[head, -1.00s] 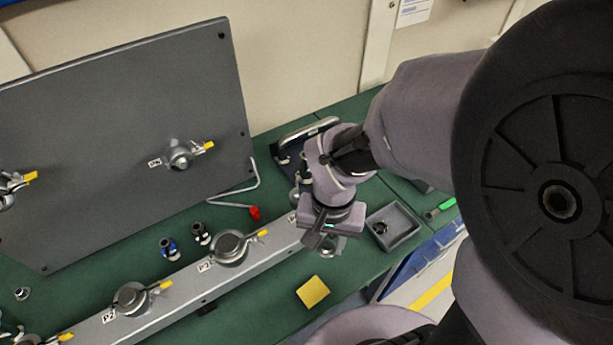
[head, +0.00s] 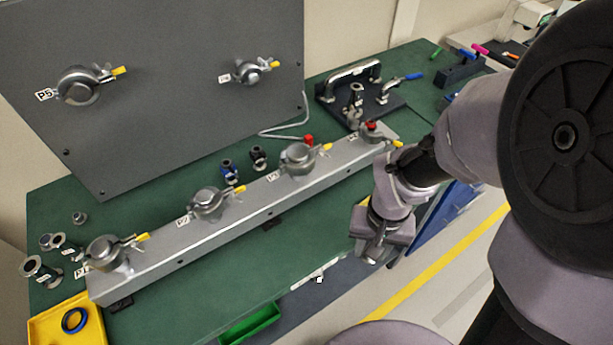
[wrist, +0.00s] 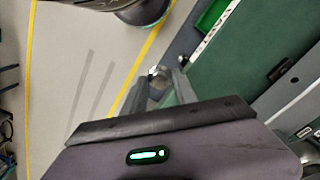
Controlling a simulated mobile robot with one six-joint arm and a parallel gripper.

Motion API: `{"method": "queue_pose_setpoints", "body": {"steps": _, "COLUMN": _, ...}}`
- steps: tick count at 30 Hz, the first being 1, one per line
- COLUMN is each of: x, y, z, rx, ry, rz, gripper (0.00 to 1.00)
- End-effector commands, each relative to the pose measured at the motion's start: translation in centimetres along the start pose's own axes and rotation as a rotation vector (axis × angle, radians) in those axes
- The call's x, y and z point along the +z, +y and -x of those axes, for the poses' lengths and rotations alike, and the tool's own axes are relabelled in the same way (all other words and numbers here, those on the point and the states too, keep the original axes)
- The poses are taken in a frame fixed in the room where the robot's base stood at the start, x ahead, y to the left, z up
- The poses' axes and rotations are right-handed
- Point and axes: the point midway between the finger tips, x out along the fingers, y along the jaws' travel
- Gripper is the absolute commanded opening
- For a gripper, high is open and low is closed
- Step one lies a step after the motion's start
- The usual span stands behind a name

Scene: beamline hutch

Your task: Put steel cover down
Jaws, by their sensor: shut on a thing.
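My gripper (head: 374,250) hangs at the front edge of the green bench, to the right of the grey rail's near side. In the wrist view its two fingers (wrist: 158,90) are shut on a small shiny metal piece, the steel cover (wrist: 158,73), which shows only in part between the fingertips. The floor and the bench edge lie beyond it. In the head view I cannot make out the cover clearly against the gripper.
The green bench (head: 270,265) has free room in front of the grey rail (head: 170,268) with its clamped ports. A yellow tray (head: 45,330) with a blue ring (head: 74,319) stands at lower left. A green bin (head: 250,325) is below the front edge. A grey upright panel (head: 180,100) stands behind.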

Motion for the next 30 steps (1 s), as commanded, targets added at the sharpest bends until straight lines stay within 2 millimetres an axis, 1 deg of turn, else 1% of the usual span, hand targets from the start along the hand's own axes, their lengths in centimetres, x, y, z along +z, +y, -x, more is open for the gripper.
{"method": "queue_pose_setpoints", "body": {"steps": 1, "x": -0.6, "y": -1.7, "z": -0.5, "rx": 0.000, "ry": 0.000, "rz": 0.010, "gripper": 0.00}}
{"method": "queue_pose_setpoints", "body": {"steps": 3, "x": -1.5, "y": -4.1, "z": -0.8, "rx": 0.000, "ry": 0.000, "rz": 0.009, "gripper": 0.00}}
{"method": "queue_pose_setpoints", "body": {"steps": 6, "x": -2.6, "y": -7.0, "z": -1.0, "rx": 0.000, "ry": -0.001, "rz": 0.005, "gripper": 0.00}}
{"method": "queue_pose_setpoints", "body": {"steps": 9, "x": -3.3, "y": -8.8, "z": -1.1, "rx": 0.000, "ry": 0.000, "rz": 0.003, "gripper": 0.00}}
{"method": "queue_pose_setpoints", "body": {"steps": 14, "x": -3.9, "y": -10.4, "z": -1.2, "rx": 0.000, "ry": 0.000, "rz": 0.002, "gripper": 0.00}}
{"method": "queue_pose_setpoints", "body": {"steps": 15, "x": -4.1, "y": -10.9, "z": -1.6, "rx": 0.001, "ry": -0.002, "rz": 0.000, "gripper": 0.00}}
{"method": "queue_pose_setpoints", "body": {"steps": 18, "x": -4.0, "y": -10.7, "z": -4.3, "rx": 0.001, "ry": -0.003, "rz": -0.003, "gripper": 0.00}}
{"method": "queue_pose_setpoints", "body": {"steps": 19, "x": -4.0, "y": -10.7, "z": -4.8, "rx": 0.001, "ry": -0.003, "rz": -0.003, "gripper": 0.00}}
{"method": "queue_pose_setpoints", "body": {"steps": 26, "x": -4.0, "y": -10.7, "z": -4.6, "rx": 0.000, "ry": -0.001, "rz": -0.002, "gripper": 0.00}}
{"method": "queue_pose_setpoints", "body": {"steps": 30, "x": -4.0, "y": -10.7, "z": -5.1, "rx": 0.000, "ry": -0.001, "rz": -0.002, "gripper": 0.00}}
